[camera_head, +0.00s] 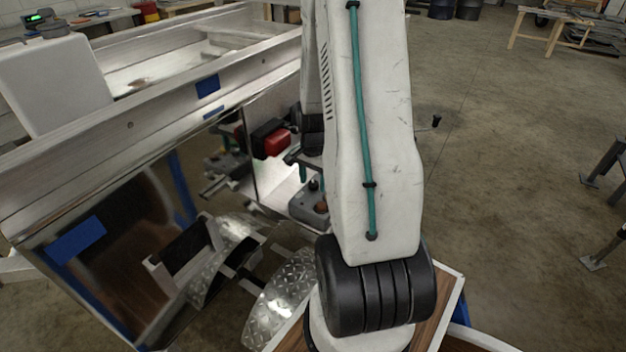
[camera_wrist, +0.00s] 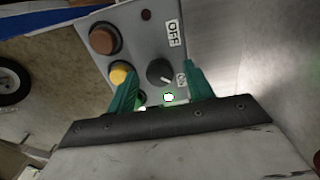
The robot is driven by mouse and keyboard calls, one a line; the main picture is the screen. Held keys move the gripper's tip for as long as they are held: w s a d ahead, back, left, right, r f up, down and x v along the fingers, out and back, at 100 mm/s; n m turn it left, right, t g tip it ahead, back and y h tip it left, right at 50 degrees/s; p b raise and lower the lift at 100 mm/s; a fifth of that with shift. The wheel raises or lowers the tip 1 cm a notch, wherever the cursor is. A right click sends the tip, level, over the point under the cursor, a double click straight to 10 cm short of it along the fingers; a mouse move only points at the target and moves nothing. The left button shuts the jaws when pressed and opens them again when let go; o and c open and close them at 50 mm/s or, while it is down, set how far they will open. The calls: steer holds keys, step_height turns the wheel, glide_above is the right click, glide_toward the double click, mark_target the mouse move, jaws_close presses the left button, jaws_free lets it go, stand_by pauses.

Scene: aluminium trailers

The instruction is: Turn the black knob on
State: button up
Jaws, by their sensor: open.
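A grey control box (camera_wrist: 137,40) fills the upper middle of the wrist view. Its round black knob (camera_wrist: 159,71) has a white pointer mark aimed to the lower right, toward a label mostly hidden by my right finger. An OFF label (camera_wrist: 173,32) is above the knob. My gripper (camera_wrist: 162,68) is open, with one green finger on each side of the knob; contact cannot be told. A bright green-white light (camera_wrist: 168,97) shows between the fingers. In the head view the control box (camera_head: 308,205) is partly hidden behind my arm.
A yellow button (camera_wrist: 120,73) is close to my left finger, with a reddish-brown button (camera_wrist: 105,39) above it. A small dark red lamp (camera_wrist: 146,15) is near the top. The aluminium trailer (camera_head: 150,110) stands at left. Open concrete floor (camera_head: 500,150) lies at right.

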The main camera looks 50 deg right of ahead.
mark_target(313, 185)
step_height(313, 185, up, 8)
steer(key=shift+f, duration=0.15)
stand_by(0.7)
steer(key=shift+s+a+n, duration=0.2)
steer(key=shift+a+n, duration=0.05)
steer(key=shift+n, duration=0.05)
steer(key=s+a+r+n, duration=0.4)
steer(key=a+r, duration=0.3)
steer(key=a, duration=0.3)
steer(key=s+a+r+n+t, duration=0.1)
steer(key=s+a+r+n, duration=0.3)
steer(key=a+r+n, duration=0.3)
steer(key=s+a+r+n, duration=0.4)
steer(key=a+r, duration=0.3)
steer(key=a, duration=0.6)
steer(key=shift+s+r+n, duration=0.2)
steer(key=shift+s+n, duration=0.2)
steer(key=shift+n, duration=0.4)
